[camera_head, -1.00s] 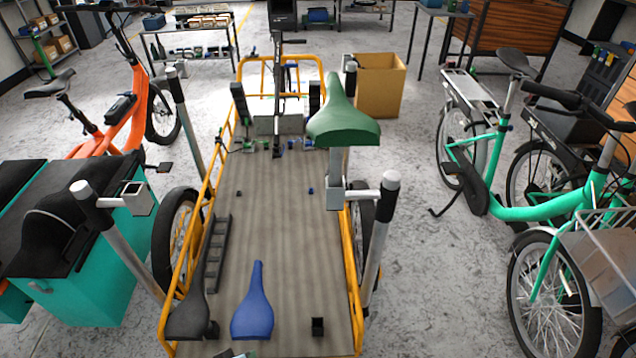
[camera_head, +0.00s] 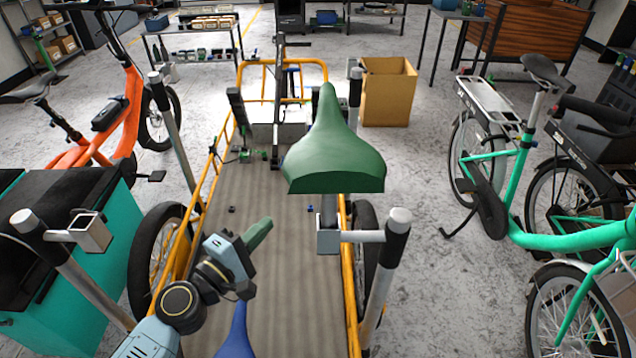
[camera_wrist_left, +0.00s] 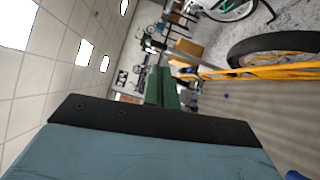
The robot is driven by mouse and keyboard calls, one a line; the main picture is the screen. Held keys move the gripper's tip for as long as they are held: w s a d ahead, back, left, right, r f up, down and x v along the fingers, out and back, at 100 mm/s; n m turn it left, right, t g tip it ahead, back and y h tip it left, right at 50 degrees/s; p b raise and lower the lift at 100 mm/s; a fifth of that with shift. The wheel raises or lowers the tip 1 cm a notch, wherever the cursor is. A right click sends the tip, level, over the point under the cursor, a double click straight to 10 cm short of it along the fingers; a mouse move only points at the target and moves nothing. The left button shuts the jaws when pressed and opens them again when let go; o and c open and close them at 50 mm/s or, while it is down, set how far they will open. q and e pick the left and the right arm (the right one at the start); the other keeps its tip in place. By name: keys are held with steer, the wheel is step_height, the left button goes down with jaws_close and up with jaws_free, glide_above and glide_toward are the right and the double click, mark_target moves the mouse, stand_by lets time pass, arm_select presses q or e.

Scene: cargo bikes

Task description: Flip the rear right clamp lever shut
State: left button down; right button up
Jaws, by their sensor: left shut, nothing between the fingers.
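A grey box clamp (camera_head: 328,241) sits on a short arm of the near right post (camera_head: 378,285). It is around the post under a green saddle (camera_head: 333,150). I cannot make out a lever on it. The near left post carries another box clamp (camera_head: 92,232), which looks empty. A far left post (camera_head: 172,125) and a far right post (camera_head: 355,90) stand behind. My left gripper (camera_head: 260,233) is shut and empty above the cargo bed, left of the near right clamp and apart from it. Its green fingers (camera_wrist_left: 162,88) are together in the left wrist view. My right gripper is out of view.
The cargo bed (camera_head: 285,290) has yellow side rails (camera_head: 347,280). A blue saddle (camera_head: 236,335) lies on it, partly hidden by my arm. A teal box (camera_head: 110,280) stands left. A cardboard box (camera_head: 390,92) and green bike (camera_head: 560,235) stand right.

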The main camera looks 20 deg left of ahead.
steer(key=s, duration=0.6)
arm_select(q)
steer(key=w+d+p, duration=0.3)
steer(key=w+d, duration=0.4)
steer(key=w, duration=0.1)
steer(key=shift+w+d+r, duration=0.15)
steer(key=shift+w+r, duration=0.25)
steer(key=shift+r, duration=0.05)
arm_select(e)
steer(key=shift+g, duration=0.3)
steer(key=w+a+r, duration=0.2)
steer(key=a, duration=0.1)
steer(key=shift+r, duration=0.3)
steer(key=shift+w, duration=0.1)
